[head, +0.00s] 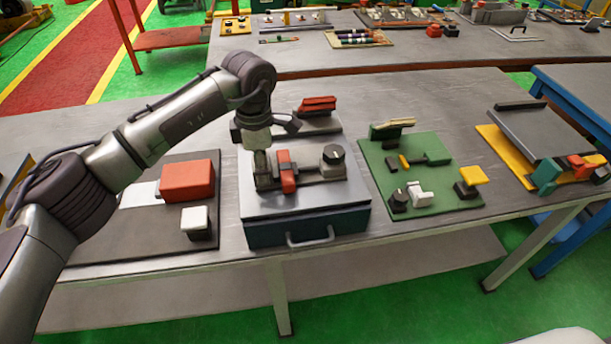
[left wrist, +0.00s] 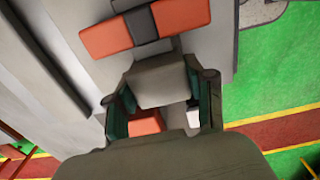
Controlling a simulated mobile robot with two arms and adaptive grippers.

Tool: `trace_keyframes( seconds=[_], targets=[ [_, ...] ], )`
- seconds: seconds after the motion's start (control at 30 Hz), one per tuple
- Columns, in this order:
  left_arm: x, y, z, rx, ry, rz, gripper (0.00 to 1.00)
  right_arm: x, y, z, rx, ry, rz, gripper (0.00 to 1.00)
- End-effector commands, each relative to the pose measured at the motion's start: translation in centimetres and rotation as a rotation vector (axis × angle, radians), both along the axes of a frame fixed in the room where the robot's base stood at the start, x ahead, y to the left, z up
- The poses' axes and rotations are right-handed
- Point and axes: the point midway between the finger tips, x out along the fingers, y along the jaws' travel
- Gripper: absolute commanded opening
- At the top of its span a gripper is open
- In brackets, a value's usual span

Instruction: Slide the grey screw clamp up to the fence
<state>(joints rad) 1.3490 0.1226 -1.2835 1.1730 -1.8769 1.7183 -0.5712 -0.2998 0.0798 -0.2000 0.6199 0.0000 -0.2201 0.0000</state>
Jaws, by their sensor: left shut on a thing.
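A grey block, seemingly the screw clamp (left wrist: 158,84), is between the two fingers of my left gripper (head: 264,183) in the left wrist view. In the head view my left gripper points down at the left end of a dark rail (head: 312,180) on the grey-topped box (head: 325,199). An orange block with a dark band (head: 287,172) stands just right of the gripper; it also shows in the left wrist view (left wrist: 183,14). I cannot tell which part is the fence. My right gripper is not in view.
Left of the box, an orange block (head: 187,180) and a small white-topped block (head: 195,222) stand on a dark mat. A green board (head: 440,195) with small fixtures lies to the right. A red-topped fixture (head: 318,105) stands behind the box.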

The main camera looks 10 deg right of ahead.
Motion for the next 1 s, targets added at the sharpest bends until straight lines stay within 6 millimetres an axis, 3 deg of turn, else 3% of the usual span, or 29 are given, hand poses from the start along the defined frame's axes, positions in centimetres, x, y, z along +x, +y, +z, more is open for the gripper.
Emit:
trace_keyframes(
  seconds=[1.0],
  targets=[
    [4.2, -0.1, 0.0, 0.0, -0.003, 0.003, 0.12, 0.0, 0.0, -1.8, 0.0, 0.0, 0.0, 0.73]
  ],
)
